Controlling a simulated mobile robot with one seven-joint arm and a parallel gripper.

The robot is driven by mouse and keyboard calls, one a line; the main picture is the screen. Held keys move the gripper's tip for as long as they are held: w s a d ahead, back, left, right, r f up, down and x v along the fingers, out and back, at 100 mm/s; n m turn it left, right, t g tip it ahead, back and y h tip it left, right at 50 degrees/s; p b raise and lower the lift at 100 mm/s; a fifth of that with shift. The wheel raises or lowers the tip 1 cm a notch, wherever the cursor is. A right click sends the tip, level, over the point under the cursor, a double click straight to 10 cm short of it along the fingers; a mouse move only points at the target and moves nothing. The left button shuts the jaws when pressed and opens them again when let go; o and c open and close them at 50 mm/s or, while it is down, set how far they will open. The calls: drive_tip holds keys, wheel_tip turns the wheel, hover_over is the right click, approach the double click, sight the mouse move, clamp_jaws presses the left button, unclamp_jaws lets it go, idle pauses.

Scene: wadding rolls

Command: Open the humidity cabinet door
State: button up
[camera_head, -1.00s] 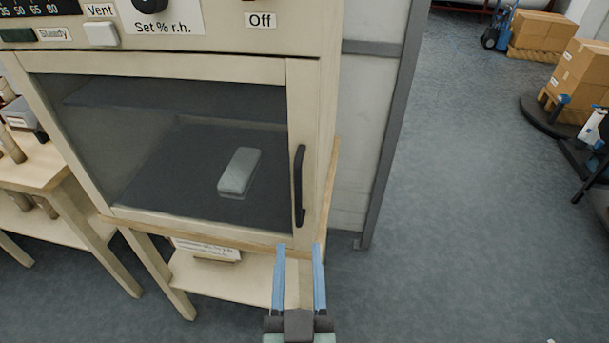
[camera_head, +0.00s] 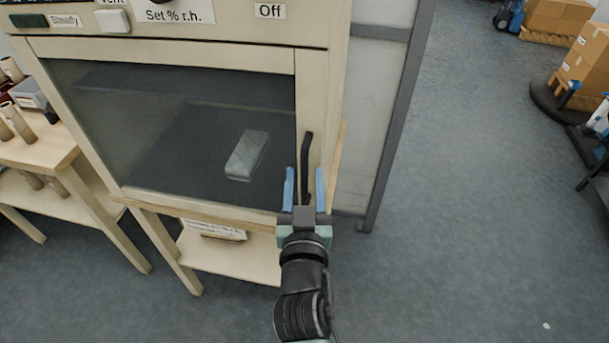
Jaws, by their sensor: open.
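The humidity cabinet (camera_head: 180,41) is cream, with a glazed door (camera_head: 115,125) that is shut. A black vertical bar handle (camera_head: 307,152) is on the right side of the door frame. My gripper (camera_head: 305,178) is open, its two blue fingers pointing up toward the cabinet. The fingers appear on either side of the lower part of the handle, left and right of it. I cannot tell whether they touch it or how far in front they are. Behind the glass lies a pale grey block (camera_head: 247,155).
The cabinet stands on a wooden table with a lower shelf (camera_head: 230,257). A wooden bench (camera_head: 45,165) with rolls is at the left. A grey metal post (camera_head: 400,120) and pale panel stand right of the cabinet.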

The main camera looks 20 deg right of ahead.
drive_tip(key=shift+w, duration=0.2)
clamp_jaws()
idle(1.4)
